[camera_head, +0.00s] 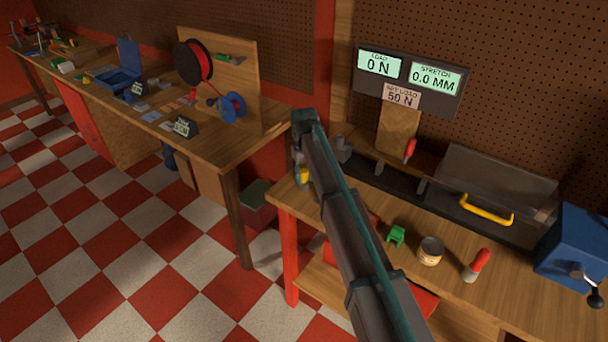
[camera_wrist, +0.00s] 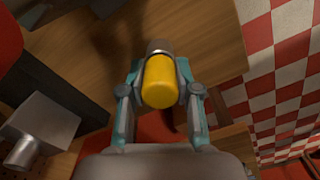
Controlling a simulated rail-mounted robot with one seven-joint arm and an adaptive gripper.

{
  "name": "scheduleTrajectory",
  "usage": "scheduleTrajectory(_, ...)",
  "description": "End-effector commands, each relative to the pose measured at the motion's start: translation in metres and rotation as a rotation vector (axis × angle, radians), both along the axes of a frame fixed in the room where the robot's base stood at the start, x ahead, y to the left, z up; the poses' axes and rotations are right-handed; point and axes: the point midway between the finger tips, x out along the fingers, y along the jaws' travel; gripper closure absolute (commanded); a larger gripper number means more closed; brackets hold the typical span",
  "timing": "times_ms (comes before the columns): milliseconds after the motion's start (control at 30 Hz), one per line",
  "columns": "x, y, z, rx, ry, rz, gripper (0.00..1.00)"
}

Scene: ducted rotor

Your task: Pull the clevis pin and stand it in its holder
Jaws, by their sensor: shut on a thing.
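My gripper (camera_wrist: 160,84) is shut on a yellow cylindrical handle with a grey metal collar at its far end, which looks like the clevis pin (camera_wrist: 159,82). In the head view my gripper (camera_head: 301,160) is at the left end of the right-hand bench, and the yellow part (camera_head: 304,176) shows beside it. A grey metal fitting (camera_head: 342,150) on the test bed stands just right of the gripper; a grey block with a stub (camera_wrist: 40,132) shows at left in the wrist view, apart from the pin. I cannot tell which thing is the holder.
On the right-hand bench (camera_head: 520,295) stand a green piece (camera_head: 396,236), a tin (camera_head: 430,251) and a red-handled tool (camera_head: 477,265). A clear guard with yellow handle (camera_head: 487,210) and a blue box (camera_head: 578,248) lie right. The display reads 0 N. Left is another bench (camera_head: 225,150).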

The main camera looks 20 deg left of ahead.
Motion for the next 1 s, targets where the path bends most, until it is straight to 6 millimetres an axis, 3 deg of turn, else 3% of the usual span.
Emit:
scheduleTrajectory(367,-0.0002,-0.0001,-0.0078,-0.001,0.001,0.000,1.00)
scheduleTrajectory(400,-0.0003,-0.0001,-0.0079,-0.001,0.001,0.000,0.66)
scheduleTrajectory(567,-0.0003,-0.0003,-0.0079,-0.001,0.001,0.000,0.40)
scheduleTrajectory(1000,0.0003,0.0001,-0.0002,0.001,-0.001,0.000,0.39)
